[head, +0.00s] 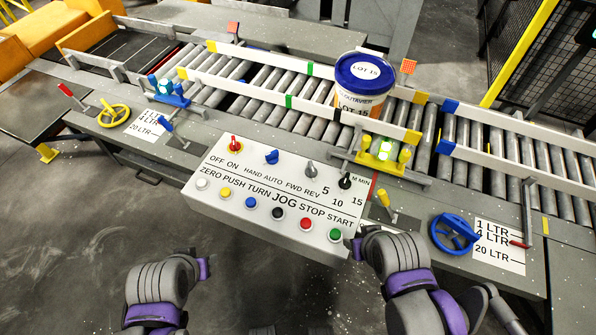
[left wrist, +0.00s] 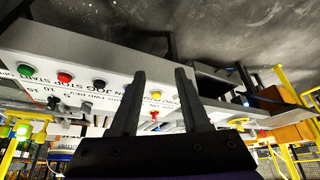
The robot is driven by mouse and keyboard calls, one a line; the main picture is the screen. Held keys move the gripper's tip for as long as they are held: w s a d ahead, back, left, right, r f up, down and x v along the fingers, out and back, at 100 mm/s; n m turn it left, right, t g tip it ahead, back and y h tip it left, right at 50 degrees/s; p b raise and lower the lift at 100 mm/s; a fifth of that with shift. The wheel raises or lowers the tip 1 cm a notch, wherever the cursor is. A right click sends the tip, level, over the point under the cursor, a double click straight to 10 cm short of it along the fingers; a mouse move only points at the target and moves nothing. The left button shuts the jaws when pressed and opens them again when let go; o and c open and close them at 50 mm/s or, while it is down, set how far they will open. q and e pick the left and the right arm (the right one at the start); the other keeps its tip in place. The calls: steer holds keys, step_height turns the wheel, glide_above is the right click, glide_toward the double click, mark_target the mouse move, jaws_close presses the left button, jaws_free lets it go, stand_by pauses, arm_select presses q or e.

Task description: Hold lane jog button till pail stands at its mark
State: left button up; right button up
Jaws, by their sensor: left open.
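The white pail (head: 357,103) with a blue lid, marked LOT 15, stands upright on the roller lane between the white rails. Green bands (head: 288,101) on the rails lie left of it; which mark is the pail's I cannot tell. The black button (head: 278,213) sits below the word JOG on the white panel (head: 240,178). My left gripper (head: 204,268) is in front of the panel; in the left wrist view (left wrist: 160,72) its fingers are open and empty, apart from the buttons. My right gripper (head: 358,247) is by the panel's right end, its fingers hidden.
Red (head: 306,224) and green (head: 335,235) buttons sit right of the black one; blue (head: 250,203), yellow and white sit left. A blue handwheel (head: 455,231) stands at right, a yellow one (head: 113,113) at left. A lit yellow fixture (head: 385,154) stands near the pail.

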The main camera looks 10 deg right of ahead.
stand_by(0.4)
arm_select(q)
jaws_close()
stand_by(1.6)
